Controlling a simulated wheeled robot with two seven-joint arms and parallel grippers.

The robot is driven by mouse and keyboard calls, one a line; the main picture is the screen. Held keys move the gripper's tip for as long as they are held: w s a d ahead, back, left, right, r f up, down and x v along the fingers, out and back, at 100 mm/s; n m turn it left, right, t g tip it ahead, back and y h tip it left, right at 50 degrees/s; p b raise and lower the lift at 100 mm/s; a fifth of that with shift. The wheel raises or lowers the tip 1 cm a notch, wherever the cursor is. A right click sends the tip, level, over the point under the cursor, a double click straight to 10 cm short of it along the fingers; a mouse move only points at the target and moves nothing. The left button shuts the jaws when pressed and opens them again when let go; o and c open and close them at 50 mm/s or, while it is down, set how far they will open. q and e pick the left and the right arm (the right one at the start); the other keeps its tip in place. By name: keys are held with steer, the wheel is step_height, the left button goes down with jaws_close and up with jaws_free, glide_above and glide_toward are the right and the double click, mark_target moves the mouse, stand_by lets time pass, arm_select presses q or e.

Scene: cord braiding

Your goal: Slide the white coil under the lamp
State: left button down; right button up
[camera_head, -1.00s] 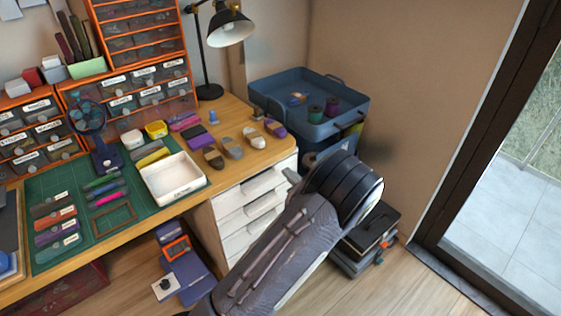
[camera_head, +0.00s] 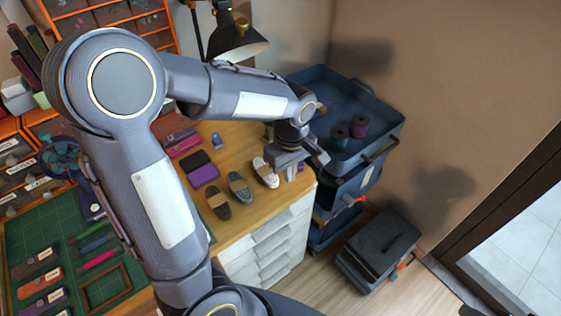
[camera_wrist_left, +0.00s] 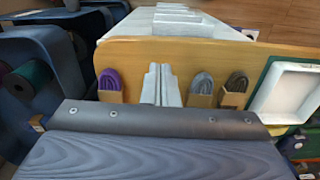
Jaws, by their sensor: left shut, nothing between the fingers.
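The white coil (camera_head: 265,172), wrapped with a tan band, lies on the wooden desk near its right end. The black lamp (camera_head: 238,40) stands behind, its shade above the back of the desk. My left gripper (camera_head: 292,165) is just right of the white coil, over the purple coil, which it mostly hides. In the left wrist view its closed fingers (camera_wrist_left: 160,85) point at the desk between the purple coil (camera_wrist_left: 109,85) and the grey coil (camera_wrist_left: 202,88); the white coil is not visible there, probably behind the fingers. Contact cannot be told. My right gripper is out of view.
A grey coil (camera_head: 239,187) and a brown coil (camera_head: 218,203) lie left of the white one. A blue tray (camera_head: 385,118) with spools stands beyond the desk's right edge. A small blue item (camera_head: 216,141) sits near the lamp side. Some desk between is bare.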

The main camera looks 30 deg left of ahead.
mark_target(262, 165)
arm_select(q)
steer(key=a+f, duration=0.1)
steer(key=f, duration=0.2)
steer(key=w+a+f, duration=0.1)
steer(key=f, duration=0.2)
steer(key=a+f, duration=0.1)
steer(key=f, duration=0.2)
steer(key=shift+w+f+b, duration=0.15)
steer(key=shift+f+b, duration=0.2)
steer(key=shift+f, duration=0.05)
steer(key=shift+w+a, duration=0.2)
steer(key=shift+a, duration=0.1)
steer(key=w+a, duration=0.1)
steer(key=a, duration=0.1)
steer(key=w+a, duration=0.1)
steer(key=a, duration=0.2)
steer(key=w+a, duration=0.2)
steer(key=a, duration=0.1)
steer(key=shift+a, duration=0.15)
steer(key=shift+s, duration=0.1)
